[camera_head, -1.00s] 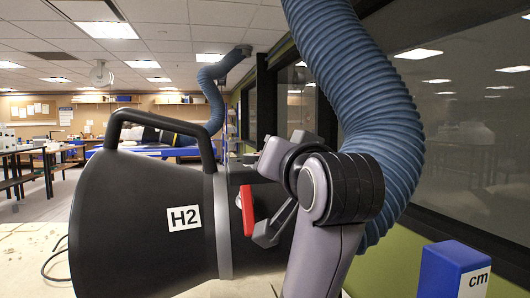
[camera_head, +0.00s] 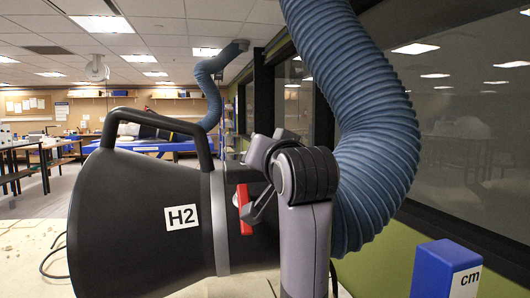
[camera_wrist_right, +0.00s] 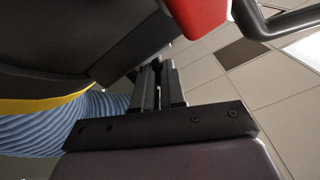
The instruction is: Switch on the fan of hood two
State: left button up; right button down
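Hood two (camera_head: 125,225) is a large black cone labelled H2, with a black handle (camera_head: 157,112) on top and a grey band round it. A red switch lever (camera_head: 243,209) stands upright on the black collar right of the band. My right gripper (camera_head: 254,182) is at the collar, just right of the lever. In the right wrist view the fingers (camera_wrist_right: 158,84) are close together with nothing seen between them, and the red lever (camera_wrist_right: 196,14) is ahead of them. Whether gripper and lever touch I cannot tell. My left gripper is not in view.
A blue ribbed hose (camera_head: 375,130) rises behind my right arm, and it also shows in the wrist view (camera_wrist_right: 50,130). A blue block marked cm (camera_head: 440,272) stands at the lower right. A dark window wall (camera_head: 460,150) runs along the right.

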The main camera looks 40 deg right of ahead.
jog(key=shift+n, duration=0.3)
jog(key=n, duration=0.2)
jog(key=shift+w+a+r+n, duration=0.15)
jog(key=shift+w+a+n, duration=0.05)
jog(key=shift+a+n, duration=0.15)
jog(key=shift+w+a+n, duration=0.15)
jog(key=shift+a+n, duration=0.1)
jog(key=shift+n, duration=0.65)
jog(key=shift+w+a+n, duration=0.1)
jog(key=shift+a+n, duration=0.1)
jog(key=shift+n, duration=0.65)
jog(key=c, duration=1.5)
grip_release()
jog(key=shift+s+a, duration=0.1)
jog(key=b+v, duration=0.1)
jog(key=v, duration=0.6)
